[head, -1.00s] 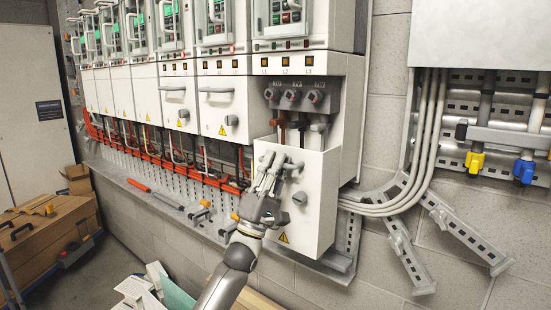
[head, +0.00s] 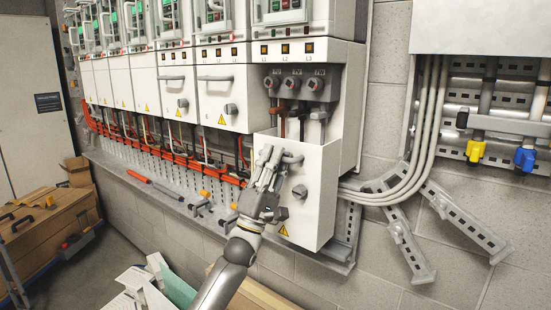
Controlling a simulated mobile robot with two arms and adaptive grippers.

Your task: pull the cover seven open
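Cover seven (head: 318,190) is the white panel at the right end of the row, with a grey bar handle (head: 293,158), a dark knob (head: 299,192) and a yellow warning sign. Its top edge stands out from the cabinet and it sits lower than the other covers, so the terminals (head: 292,84) behind and above it show. My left gripper (head: 269,155) is at the left part of the handle, its fingers appearing closed around the bar; the fingers hide part of it. My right gripper is not in view.
Neighbouring covers (head: 225,98) to the left are closed, with handles and knobs. A ledge with small tools (head: 200,208) runs below. Grey conduits (head: 432,125) curve close on the right. Boxes (head: 45,235) and boards (head: 150,285) lie at the lower left.

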